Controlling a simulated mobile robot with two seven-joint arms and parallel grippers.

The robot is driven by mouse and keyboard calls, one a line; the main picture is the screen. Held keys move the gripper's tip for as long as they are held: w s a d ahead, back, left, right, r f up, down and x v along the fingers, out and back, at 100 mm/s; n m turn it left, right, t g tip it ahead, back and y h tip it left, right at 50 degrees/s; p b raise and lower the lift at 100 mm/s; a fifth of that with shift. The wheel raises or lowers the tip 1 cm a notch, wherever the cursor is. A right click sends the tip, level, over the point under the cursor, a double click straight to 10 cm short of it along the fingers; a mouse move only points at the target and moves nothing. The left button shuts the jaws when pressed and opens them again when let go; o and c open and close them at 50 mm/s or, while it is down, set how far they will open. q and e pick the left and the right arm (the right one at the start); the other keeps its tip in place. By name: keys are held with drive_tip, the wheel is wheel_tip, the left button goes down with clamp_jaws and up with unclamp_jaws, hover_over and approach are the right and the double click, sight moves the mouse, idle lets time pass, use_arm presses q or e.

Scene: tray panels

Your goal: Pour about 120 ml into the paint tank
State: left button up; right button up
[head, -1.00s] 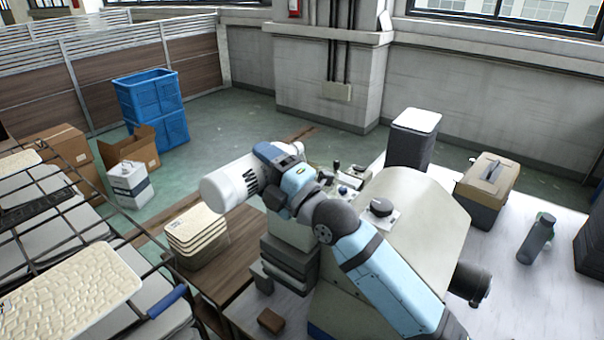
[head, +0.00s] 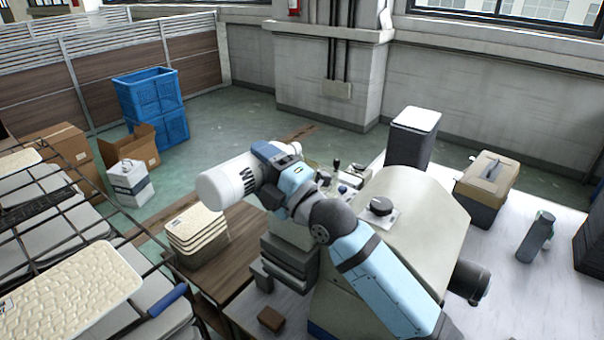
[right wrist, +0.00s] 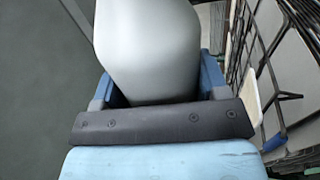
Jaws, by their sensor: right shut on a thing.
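A white bottle (head: 225,183) with dark lettering lies nearly level in the head view, its broad base to the left and its neck to the right, slightly higher in the picture. The bottle (right wrist: 150,45) also fills the gap between the blue fingers of my right gripper (right wrist: 160,88) in the right wrist view. A pale yellowish rim (head: 313,164) shows just right of the neck; I cannot tell if it is the paint tank's opening. No pouring stream is visible. My left gripper is out of view.
Knobs and small controls (head: 350,180) stand on the machine close to my right gripper. A tall dark bin (head: 412,140), a toolbox (head: 486,185) and a grey bottle (head: 535,240) stand to the right. Stacked patterned panels (head: 195,230) and a wire rack (head: 60,215) are left.

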drive_tip(key=shift+r, duration=0.1)
drive_tip(key=shift+f, duration=0.25)
wheel_tip(320, 180, down, 2)
drive_tip(key=n+b, duration=0.2)
drive_tip(key=b, duration=0.1)
drive_tip(key=shift+s+a+f+g, duration=0.1)
drive_tip(key=shift+s+f+g, duration=0.05)
drive_tip(key=shift+g, duration=0.15)
drive_tip(key=n+b, duration=0.1)
drive_tip(key=n+g+y+b, duration=0.1)
drive_tip(key=shift+r+n, duration=0.25)
drive_tip(key=shift+n, duration=0.05)
drive_tip(key=shift+r+n, duration=0.15)
drive_tip(key=shift+n, duration=0.55)
drive_tip(key=shift+r, duration=0.25)
